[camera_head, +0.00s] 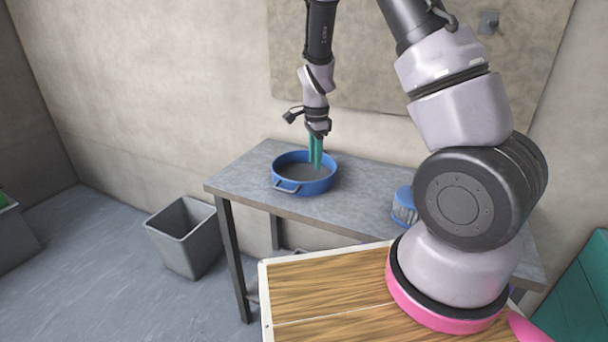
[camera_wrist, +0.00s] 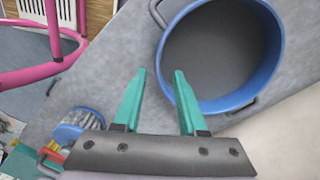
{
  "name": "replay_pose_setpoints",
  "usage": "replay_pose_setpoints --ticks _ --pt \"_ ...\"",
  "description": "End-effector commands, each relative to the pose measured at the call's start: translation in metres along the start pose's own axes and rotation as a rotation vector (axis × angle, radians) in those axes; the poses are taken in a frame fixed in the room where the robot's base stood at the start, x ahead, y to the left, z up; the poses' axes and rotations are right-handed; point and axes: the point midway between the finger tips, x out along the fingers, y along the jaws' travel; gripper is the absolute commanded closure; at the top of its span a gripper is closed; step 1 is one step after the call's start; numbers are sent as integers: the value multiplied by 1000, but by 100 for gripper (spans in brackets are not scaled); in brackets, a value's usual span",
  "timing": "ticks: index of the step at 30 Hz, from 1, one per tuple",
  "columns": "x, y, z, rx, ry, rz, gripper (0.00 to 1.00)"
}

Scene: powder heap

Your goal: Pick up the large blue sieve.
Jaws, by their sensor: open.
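The large blue sieve (camera_head: 285,185) is a round pan with a blue rim, a dark grey mesh floor and a metal handle on its side. It stands on the grey table toward the left end. In the wrist view the sieve (camera_wrist: 266,75) fills the upper right, with handles at its upper left and lower right. My gripper (camera_head: 316,163) has teal fingers pointing down at the sieve's far right part. In the wrist view my gripper (camera_wrist: 160,75) is open and empty, the right finger overlapping the sieve's near rim. I cannot tell whether they touch.
The grey table (camera_head: 255,165) stands against the wall. A smaller blue item with pale bristles or ribs (camera_head: 404,208) is further right on it; a similar blue item (camera_wrist: 78,124) shows in the wrist view. A grey bin (camera_head: 187,240) stands on the floor at left.

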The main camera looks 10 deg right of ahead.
Motion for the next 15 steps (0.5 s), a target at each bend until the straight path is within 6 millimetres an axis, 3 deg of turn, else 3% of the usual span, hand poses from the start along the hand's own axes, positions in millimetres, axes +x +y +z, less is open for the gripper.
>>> replay_pose_setpoints --ticks 3,10,15 --pt "19 0 0 0 0 3 59" --pt "37 0 -1 -1 -1 1 59" --pt "63 -1 -4 0 -1 3 59"
